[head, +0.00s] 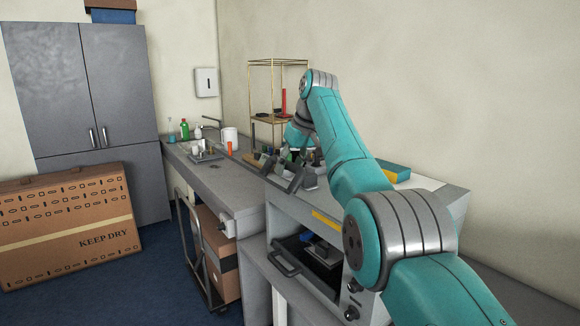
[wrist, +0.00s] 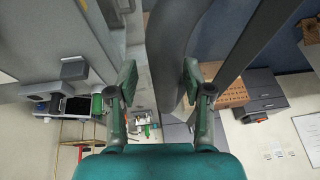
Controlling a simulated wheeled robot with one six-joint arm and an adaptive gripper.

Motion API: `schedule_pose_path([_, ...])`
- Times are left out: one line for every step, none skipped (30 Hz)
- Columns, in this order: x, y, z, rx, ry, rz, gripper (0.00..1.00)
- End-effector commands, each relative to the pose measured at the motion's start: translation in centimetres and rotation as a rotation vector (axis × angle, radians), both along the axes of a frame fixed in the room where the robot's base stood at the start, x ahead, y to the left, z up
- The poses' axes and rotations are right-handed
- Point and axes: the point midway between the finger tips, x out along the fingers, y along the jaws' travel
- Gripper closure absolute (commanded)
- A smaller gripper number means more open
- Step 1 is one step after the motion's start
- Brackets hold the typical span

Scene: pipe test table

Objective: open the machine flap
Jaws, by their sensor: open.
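The grey machine (head: 452,197) stands at the right of the head view, with a yellow strip (head: 326,220) on its front. Its flap, with a dark bar handle (head: 283,264), looks folded down at the dark front opening (head: 305,243), which holds a grey item. My gripper (wrist: 157,85) is open in the wrist view, its two green-padded fingers apart. A thick grey bar (wrist: 176,45) runs between them; I cannot tell whether it is touched or which part it is. In the head view my gripper is small and cluttered, near the machine's top.
Left of the machine is a grey bench (head: 225,182) with bottles and a white container (head: 229,135). A brass-framed rack (head: 275,62) stands behind. A large cardboard box (head: 70,228) leans by the grey cabinet (head: 85,85).

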Motion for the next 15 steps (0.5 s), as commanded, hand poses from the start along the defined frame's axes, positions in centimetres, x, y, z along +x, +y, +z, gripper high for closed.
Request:
schedule_pose_path([0.0, 0.0, 0.2, 0.001, -0.002, 0.001, 0.49])
schedule_pose_path([-0.1, 0.0, 0.4, 0.001, -0.002, 0.001, 0.49])
schedule_pose_path([-0.1, -0.1, 0.7, 0.001, -0.003, 0.001, 0.49])
schedule_pose_path([-0.2, -0.2, 1.0, 0.001, -0.003, 0.001, 0.49])
schedule_pose_path([-0.3, -0.3, 1.4, 0.001, -0.004, 0.000, 0.49])
schedule_pose_path([-0.4, -0.5, 1.9, 0.001, -0.004, 0.000, 0.49])
schedule_pose_path([-0.6, -0.7, 2.4, 0.001, -0.004, 0.000, 0.49])
schedule_pose_path([-0.7, -0.8, 3.0, 0.002, -0.005, 0.001, 0.49])
schedule_pose_path([-0.9, -1.1, 3.7, 0.002, -0.006, 0.000, 0.49])
schedule_pose_path([-1.1, -1.3, 4.3, 0.002, -0.005, 0.000, 0.49])
schedule_pose_path([-1.2, -1.5, 4.8, 0.001, -0.004, 0.000, 0.49])
schedule_pose_path([-1.4, -1.7, 5.6, 0.001, -0.005, 0.000, 0.49])
schedule_pose_path([-1.6, -1.9, 6.2, 0.001, -0.005, 0.000, 0.49])
schedule_pose_path([-1.7, -2.1, 6.7, 0.001, -0.004, -0.001, 0.49])
schedule_pose_path([-1.9, -2.4, 7.4, 0.000, -0.003, -0.002, 0.49])
